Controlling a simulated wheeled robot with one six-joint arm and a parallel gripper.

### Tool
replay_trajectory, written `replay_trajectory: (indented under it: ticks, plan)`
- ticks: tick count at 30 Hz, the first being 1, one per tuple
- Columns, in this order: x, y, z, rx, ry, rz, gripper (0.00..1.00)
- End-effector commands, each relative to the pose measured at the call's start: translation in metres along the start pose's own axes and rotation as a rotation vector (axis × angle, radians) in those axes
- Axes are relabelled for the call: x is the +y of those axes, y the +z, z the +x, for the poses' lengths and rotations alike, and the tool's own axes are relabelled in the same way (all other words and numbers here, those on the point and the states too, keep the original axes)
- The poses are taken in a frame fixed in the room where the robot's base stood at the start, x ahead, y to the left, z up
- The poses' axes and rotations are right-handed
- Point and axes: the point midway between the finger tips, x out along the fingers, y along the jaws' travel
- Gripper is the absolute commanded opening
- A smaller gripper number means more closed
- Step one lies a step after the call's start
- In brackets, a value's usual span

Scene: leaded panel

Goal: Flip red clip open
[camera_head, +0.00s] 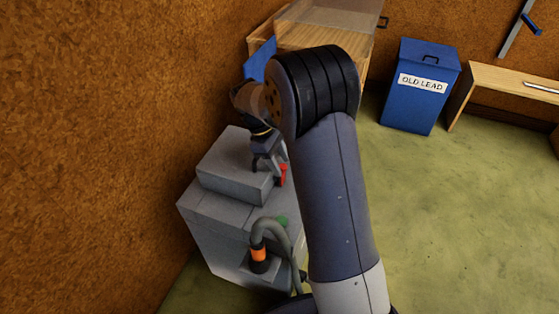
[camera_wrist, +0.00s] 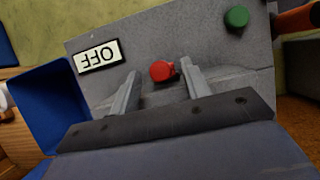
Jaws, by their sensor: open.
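The red clip (camera_wrist: 161,71) shows in the wrist view as a small rounded red piece on the grey face of a box, with a bit of red at its right. In the head view a red piece (camera_head: 283,175) shows at the box's right side, beside my gripper (camera_head: 270,165). My gripper (camera_wrist: 160,69) is open, its two grey fingers on either side of the red piece in the wrist view. The right finger looks closer to it. I cannot tell whether either finger touches it, or whether the clip is open.
The grey box (camera_head: 215,215) stands by the brown wall. It carries a green button (camera_wrist: 237,16) and an upside-down OFF label (camera_wrist: 98,56). A grey hose (camera_head: 290,235) with an orange band curves below. A blue OLD LEAD bin (camera_head: 415,110) stands farther right; open floor lies between.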

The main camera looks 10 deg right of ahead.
Motion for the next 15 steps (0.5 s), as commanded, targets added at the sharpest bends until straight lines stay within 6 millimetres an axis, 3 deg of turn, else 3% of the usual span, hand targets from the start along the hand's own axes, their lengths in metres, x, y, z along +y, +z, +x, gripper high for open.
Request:
replay_trajectory:
  ticks: [4,15]
  plan:
    - [0.0,0.0,-0.0001,0.0,0.0,0.0,0.43]
    - [0.0,0.0,-0.0003,0.0,0.0,0.0,0.13]
